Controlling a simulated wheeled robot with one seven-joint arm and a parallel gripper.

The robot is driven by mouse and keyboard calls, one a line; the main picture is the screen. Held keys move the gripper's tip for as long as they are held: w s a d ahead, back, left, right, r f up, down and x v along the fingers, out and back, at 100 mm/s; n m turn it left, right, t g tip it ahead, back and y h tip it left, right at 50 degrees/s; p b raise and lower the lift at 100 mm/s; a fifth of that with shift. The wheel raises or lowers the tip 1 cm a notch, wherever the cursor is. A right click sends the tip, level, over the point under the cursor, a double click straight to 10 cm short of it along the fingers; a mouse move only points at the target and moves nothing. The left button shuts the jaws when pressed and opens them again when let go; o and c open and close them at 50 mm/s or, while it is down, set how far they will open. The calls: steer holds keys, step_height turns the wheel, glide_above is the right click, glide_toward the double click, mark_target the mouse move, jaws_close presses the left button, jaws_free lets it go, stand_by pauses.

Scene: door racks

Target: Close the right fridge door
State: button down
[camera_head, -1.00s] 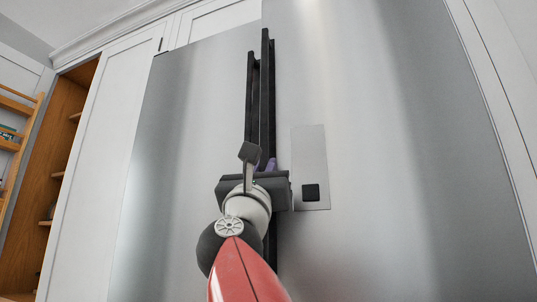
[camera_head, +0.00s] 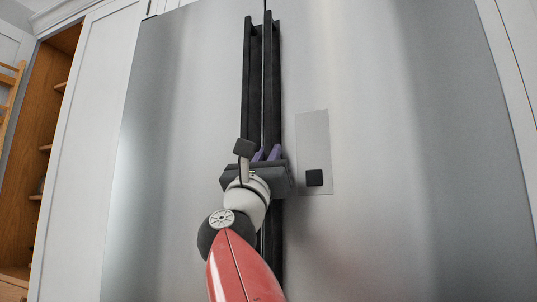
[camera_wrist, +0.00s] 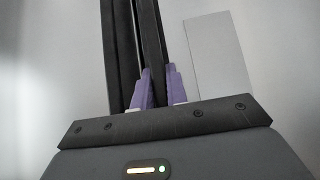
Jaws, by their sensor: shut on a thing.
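The fridge has two steel doors that meet at a narrow vertical seam. The right fridge door (camera_head: 400,130) carries a light panel with a small black square and looks flush or nearly flush with the left door (camera_head: 185,130); I cannot tell if a small gap remains. The right door's long black handle (camera_head: 269,80) stands just beside the left door's handle (camera_head: 247,80). My gripper (camera_head: 266,154) has its purple fingers on either side of the right handle bar, shut on it. The wrist view shows the same fingers (camera_wrist: 160,88) around that handle (camera_wrist: 151,40).
A white cabinet panel (camera_head: 85,130) and an open wooden shelf unit (camera_head: 52,135) stand left of the fridge. A white panel (camera_head: 508,80) borders the fridge on the right. Nothing is seen blocking the doors.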

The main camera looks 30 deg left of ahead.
steer(key=c, duration=1.4)
jaws_free()
steer(key=shift+w+a, duration=0.1)
steer(key=shift+w, duration=0.15)
steer(key=shift+f, duration=0.1)
steer(key=b+v, duration=0.7)
steer(key=v, duration=0.1)
steer(key=shift+b, duration=0.35)
